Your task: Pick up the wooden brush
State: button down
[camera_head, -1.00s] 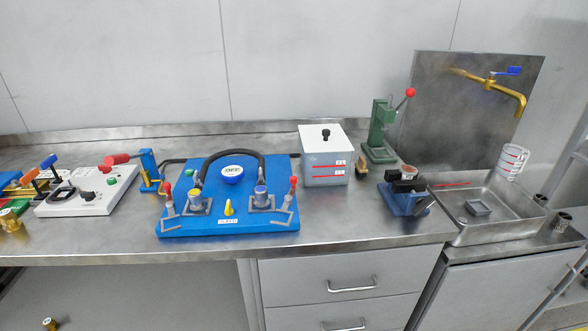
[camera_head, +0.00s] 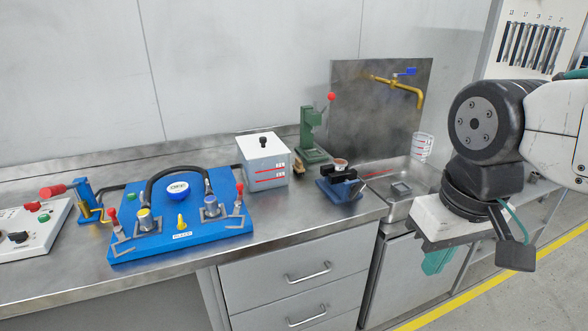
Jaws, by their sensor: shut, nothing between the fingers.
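A small brown, wooden-looking thing (camera_head: 298,166), which looks like the brush, stands on the steel counter between the white lidded box and the green press. It is small in the view, and the box partly hides it, so its full shape cannot be told. My gripper (camera_head: 438,262) hangs at the right, in front of the sink end of the counter and well to the right of the brush. Its teal fingers point down, shut and empty.
The white box (camera_head: 264,160), green lever press (camera_head: 312,135) and blue vise (camera_head: 340,187) crowd around the brush. A blue pump board (camera_head: 182,225) lies to the left. The sink (camera_head: 396,207) is to the right. The counter's front strip is clear.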

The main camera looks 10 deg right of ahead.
aim_at(299, 169)
jog(key=z, duration=0.45)
jog(key=i, duration=1.5)
jog(key=u, duration=0.75)
